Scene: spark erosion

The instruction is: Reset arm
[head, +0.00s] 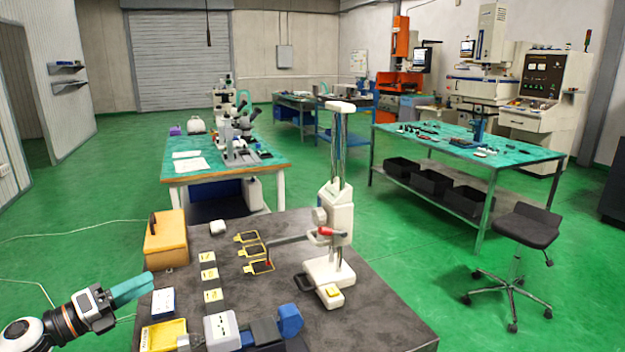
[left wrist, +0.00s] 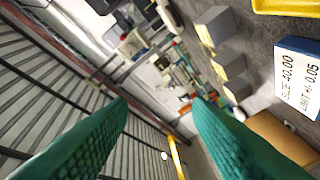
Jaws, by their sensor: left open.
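My left gripper (head: 132,288) comes in from the left in the head view, at the left edge of the near dark table (head: 375,315). Its teal fingers point right, close to a blue-and-white size block (head: 162,303). In the left wrist view the two teal fingers (left wrist: 160,115) stand wide apart with nothing between them. The block's label, reading size 40.00, shows at the right of that view (left wrist: 298,80). My right gripper is not in view.
On the near table are a yellow tray (head: 172,333), small grey blocks with labels (head: 213,296), yellow-framed plates (head: 259,267), an orange-yellow case (head: 165,245) and a tall white gauge stand (head: 338,215). A stool (head: 520,228) stands on the green floor at right.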

